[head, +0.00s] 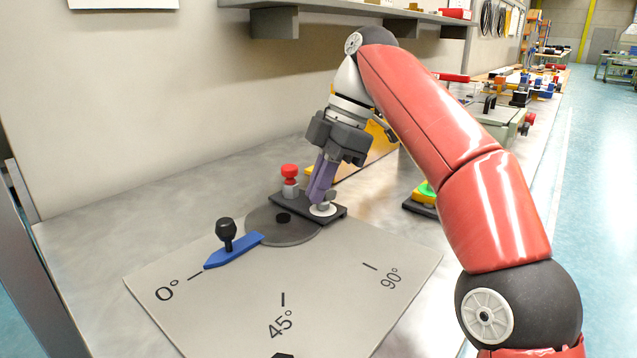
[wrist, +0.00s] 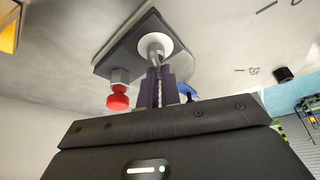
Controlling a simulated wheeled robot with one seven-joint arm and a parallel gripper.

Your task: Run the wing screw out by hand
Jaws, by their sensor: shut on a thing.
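The wing screw (head: 327,198) is a small grey metal piece standing over a white round washer (head: 322,210) at the right end of a dark plate (head: 290,203). My gripper (head: 318,196) comes down from above with its purple fingers shut on the wing screw. In the wrist view the screw (wrist: 156,52) shows between the fingertips, in front of the white disc (wrist: 154,47). The fingers hide part of the screw, and I cannot tell how far its thread is out.
A red knob (head: 289,171) stands on the plate's left part. A blue pointer (head: 233,251) with a black knob (head: 226,230) lies near the 0° mark. A green and yellow button (head: 425,192) sits to the right. The dial board's front is mostly clear.

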